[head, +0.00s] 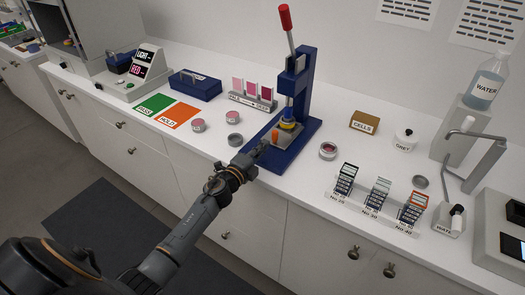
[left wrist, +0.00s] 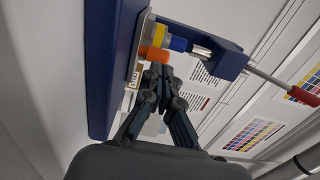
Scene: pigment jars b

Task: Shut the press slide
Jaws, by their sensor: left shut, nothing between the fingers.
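The blue press (head: 303,85) stands on the counter with its red-tipped lever (head: 285,18) raised. Its grey slide (head: 290,138) lies low on the blue base and has an orange knob (head: 275,136) at its front. A yellow piece (head: 287,124) sits over the slide, below the ram. My left gripper (head: 262,150) is shut and empty at the front of the press, close to the knob. In the left wrist view the fingertips (left wrist: 160,70) are just beside the orange knob (left wrist: 153,54); I cannot tell whether they touch. My right gripper is out of view.
A rack of pink swatches (head: 250,101) is behind on the left. Numbered card stacks (head: 378,195) stand at the front right. The green and orange mats (head: 171,116) are bare.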

